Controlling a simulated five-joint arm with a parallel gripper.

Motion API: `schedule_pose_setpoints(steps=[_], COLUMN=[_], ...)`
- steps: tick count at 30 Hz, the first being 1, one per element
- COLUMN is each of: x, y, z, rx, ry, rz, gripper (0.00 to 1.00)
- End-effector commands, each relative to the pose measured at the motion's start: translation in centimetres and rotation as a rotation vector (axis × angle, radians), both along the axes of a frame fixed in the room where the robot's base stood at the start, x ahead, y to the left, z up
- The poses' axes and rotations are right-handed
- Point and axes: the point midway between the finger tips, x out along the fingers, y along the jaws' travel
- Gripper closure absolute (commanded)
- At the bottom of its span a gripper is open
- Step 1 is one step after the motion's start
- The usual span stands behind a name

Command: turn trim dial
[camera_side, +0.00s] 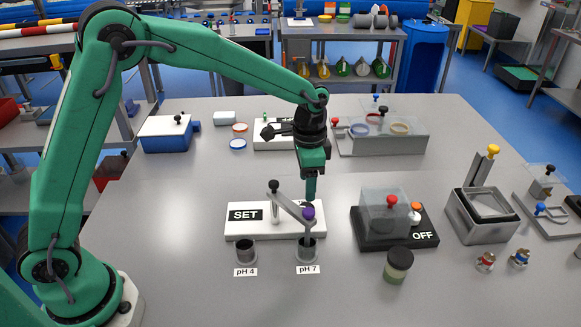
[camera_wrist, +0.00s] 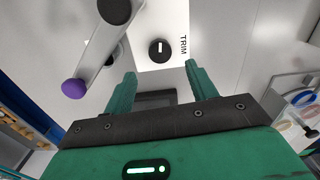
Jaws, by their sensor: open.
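The trim dial (camera_wrist: 161,50) is a round black knob with a short white mark, beside the word TRIM on a white panel, in the wrist view. In the side view the white unit (camera_side: 240,231) carries a SET label; the dial cannot be made out there. My gripper (camera_wrist: 160,69) is open, its green fingers apart on either side below the dial in the picture, with nothing between them. In the side view my gripper (camera_side: 311,192) points down over the right part of the unit. Whether the fingers overlap the dial in height is unclear.
A grey swing arm (camera_side: 291,206) with a purple knob (camera_side: 308,212) stands close to my gripper, its probe at the pH 7 cup (camera_side: 306,254). A pH 4 cup (camera_side: 245,254) is left of it. A black OFF unit (camera_side: 424,240) and a lidded jar (camera_side: 397,266) stand right.

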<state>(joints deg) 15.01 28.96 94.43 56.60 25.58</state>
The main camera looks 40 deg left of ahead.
Motion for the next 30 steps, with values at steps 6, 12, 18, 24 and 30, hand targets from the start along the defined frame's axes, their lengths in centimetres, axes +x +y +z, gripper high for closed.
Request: schedule_pose_setpoints(steps=[6, 12, 18, 24, 30], x=[0.01, 0.02, 0.05, 0.05, 0.05], y=[-0.01, -0.02, -0.04, -0.05, -0.04], z=[-0.01, 0.00, 0.02, 0.03, -0.09], rx=[0.000, 0.000, 0.000, 0.000, 0.001], ry=[0.000, 0.000, 0.000, 0.000, 0.001], rz=[0.055, 0.230, 0.428, 0.522, 0.526], gripper=[0.43, 0.43, 0.43, 0.43, 0.43])
